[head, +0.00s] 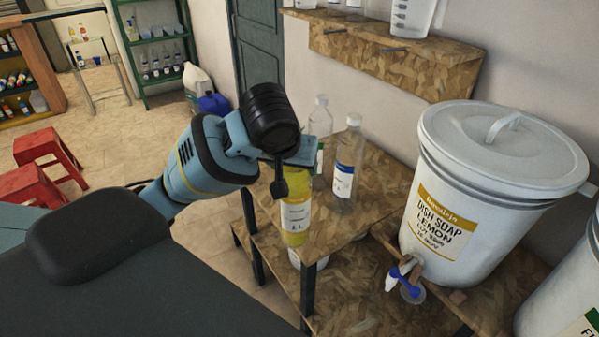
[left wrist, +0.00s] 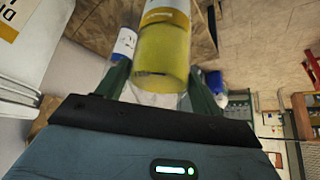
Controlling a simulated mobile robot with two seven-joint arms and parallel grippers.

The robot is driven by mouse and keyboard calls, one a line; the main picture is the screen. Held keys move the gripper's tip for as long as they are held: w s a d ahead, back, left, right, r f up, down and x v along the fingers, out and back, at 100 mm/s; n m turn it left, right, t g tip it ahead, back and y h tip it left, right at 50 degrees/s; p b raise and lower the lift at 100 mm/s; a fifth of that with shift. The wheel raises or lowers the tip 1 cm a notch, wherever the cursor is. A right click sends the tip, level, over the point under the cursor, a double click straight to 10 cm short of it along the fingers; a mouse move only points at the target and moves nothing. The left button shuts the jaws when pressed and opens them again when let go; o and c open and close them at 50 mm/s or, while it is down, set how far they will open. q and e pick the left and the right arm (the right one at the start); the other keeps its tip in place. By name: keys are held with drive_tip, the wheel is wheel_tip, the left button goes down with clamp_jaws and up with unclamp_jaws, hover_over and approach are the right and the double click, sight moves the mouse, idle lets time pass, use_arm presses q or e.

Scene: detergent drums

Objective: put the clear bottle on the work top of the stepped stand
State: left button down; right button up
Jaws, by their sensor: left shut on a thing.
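My left gripper (head: 285,160) is shut on a bottle with yellow liquid and a white and yellow label (head: 296,208); in the left wrist view the bottle (left wrist: 163,52) is between the two dark green fingers (left wrist: 160,90). The bottle hangs upright below the gripper, at the near left corner of the work top of the stepped stand (head: 345,215). I cannot tell whether its base touches the board. A colourless bottle with a blue and white label (head: 348,165) stands on the work top, with another clear bottle (head: 321,115) behind it, partly hidden by the gripper. My right gripper is not in view.
A wall shelf (head: 390,50) holds containers above. A white item (head: 308,259) is below the work top. The work top's near right part is bare.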

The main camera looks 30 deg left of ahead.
use_arm(q)
drive_tip(key=w+a, duration=0.5)
drive_tip(key=w, duration=0.7)
drive_tip(key=shift+f, duration=0.35)
drive_tip(key=shift+f, duration=1.75)
drive_tip(key=shift+f, duration=0.1)
drive_tip(key=shift+c, duration=1.3)
unclamp_jaws()
drive_tip(key=shift+s+f, duration=0.15)
drive_tip(key=shift+f, duration=0.1)
drive_tip(key=v, duration=1.2)
drive_tip(key=shift+r, duration=0.15)
